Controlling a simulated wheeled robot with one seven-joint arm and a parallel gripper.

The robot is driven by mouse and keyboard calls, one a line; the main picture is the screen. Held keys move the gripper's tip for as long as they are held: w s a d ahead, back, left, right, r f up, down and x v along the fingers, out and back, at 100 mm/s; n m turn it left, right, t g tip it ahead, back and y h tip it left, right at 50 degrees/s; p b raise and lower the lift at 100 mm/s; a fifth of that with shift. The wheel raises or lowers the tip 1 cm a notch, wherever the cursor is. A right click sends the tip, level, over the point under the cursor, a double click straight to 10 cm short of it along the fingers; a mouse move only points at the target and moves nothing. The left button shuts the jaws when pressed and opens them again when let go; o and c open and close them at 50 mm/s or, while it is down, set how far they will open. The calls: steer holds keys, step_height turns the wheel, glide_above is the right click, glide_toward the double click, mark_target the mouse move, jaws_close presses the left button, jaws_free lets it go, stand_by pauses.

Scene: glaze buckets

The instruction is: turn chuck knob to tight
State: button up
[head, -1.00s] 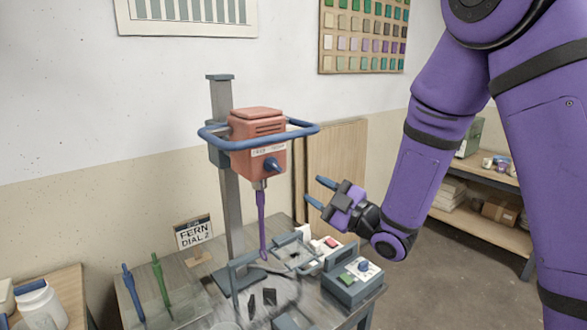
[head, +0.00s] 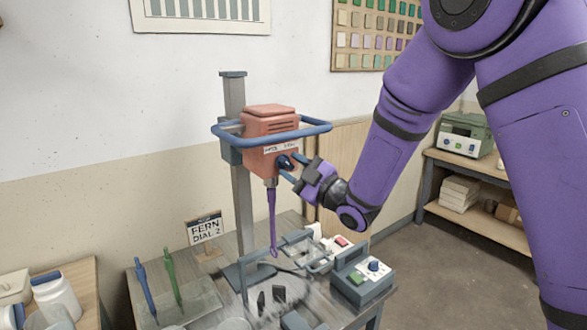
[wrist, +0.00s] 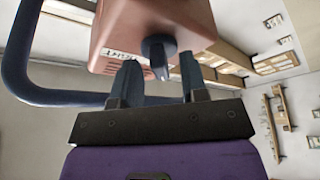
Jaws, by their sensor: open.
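The chuck knob (head: 284,162) is a dark blue knob on the face of the orange mixer head (head: 270,125). In the wrist view the knob (wrist: 158,55) sits ahead of my gripper, its pointer hanging downward in the picture. My gripper (head: 291,168) is open, with its blue fingers reaching toward the mixer head. In the wrist view the two fingers of my gripper (wrist: 158,75) stand on either side of the knob's line. I cannot tell whether they touch it. A purple mixing shaft (head: 272,222) hangs below the mixer head.
A blue bar handle (head: 322,128) rings the mixer head, close above my gripper. A grey post (head: 241,180) stands behind. Open floor lies to the right.

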jaws_close()
